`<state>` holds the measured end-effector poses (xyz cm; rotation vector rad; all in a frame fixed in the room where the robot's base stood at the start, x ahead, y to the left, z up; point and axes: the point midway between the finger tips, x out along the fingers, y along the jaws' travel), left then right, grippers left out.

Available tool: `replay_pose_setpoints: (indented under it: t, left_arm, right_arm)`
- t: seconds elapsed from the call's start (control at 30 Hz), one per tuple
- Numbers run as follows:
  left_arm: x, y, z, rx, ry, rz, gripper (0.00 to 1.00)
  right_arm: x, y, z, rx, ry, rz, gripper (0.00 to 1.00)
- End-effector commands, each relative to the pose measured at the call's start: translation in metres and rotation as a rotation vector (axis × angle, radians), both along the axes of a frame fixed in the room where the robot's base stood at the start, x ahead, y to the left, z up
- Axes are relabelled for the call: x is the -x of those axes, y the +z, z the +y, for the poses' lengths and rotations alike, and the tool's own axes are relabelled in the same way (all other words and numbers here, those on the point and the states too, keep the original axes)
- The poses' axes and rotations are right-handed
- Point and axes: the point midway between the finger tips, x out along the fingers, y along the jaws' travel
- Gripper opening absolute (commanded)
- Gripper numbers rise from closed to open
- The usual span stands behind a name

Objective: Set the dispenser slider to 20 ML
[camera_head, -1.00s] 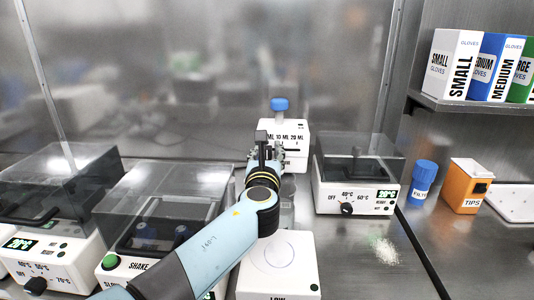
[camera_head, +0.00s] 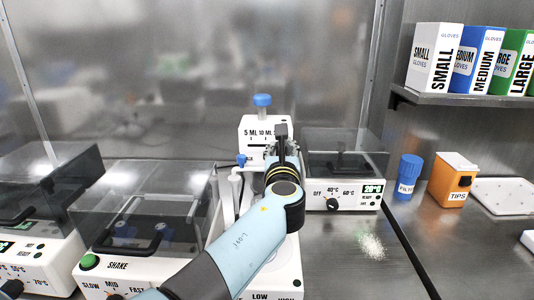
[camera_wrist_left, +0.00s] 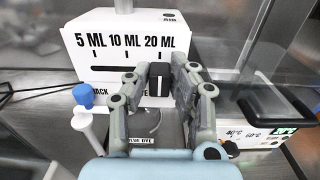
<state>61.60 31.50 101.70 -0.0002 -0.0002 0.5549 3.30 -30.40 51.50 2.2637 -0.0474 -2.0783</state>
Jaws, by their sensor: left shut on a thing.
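The white dispenser (camera_head: 255,122) with a blue cap stands at the back centre. Its front shows the marks 5 ML, 10 ML and 20 ML (camera_wrist_left: 160,42) above a dark horizontal slot (camera_wrist_left: 110,69). My left gripper (camera_wrist_left: 160,76) is shut on the black slider (camera_wrist_left: 159,84), which sits at the right end of the slot, below the 20 ML mark. In the head view my left gripper (camera_head: 281,145) covers the right part of the dispenser front. My right gripper is not in view.
A heater with a clear lid (camera_head: 345,152) stands close to the right. A shaker (camera_head: 150,225) is on the left. A blue-capped tube (camera_wrist_left: 83,95) stands in front of the dispenser. A blue filter bottle (camera_head: 408,176) and an orange tips box (camera_head: 453,180) are at the right.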

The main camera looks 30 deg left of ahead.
Motion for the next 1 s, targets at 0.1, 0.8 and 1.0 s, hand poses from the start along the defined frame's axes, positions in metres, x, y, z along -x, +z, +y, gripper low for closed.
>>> replay_pose_setpoints:
  t: [0.1, 0.8, 1.0]
  left_arm:
    - [-0.002, 0.000, -0.004, -0.002, -0.007, 0.002, 0.00]
    - [-0.002, 0.002, -0.003, -0.001, -0.005, 0.001, 0.44]
    - [-0.002, 0.030, -0.003, 0.002, -0.006, -0.005, 0.44]
  right_arm:
    - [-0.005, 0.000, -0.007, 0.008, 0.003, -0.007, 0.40]
    - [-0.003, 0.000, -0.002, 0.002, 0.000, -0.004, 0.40]
    - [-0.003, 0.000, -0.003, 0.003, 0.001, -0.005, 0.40]
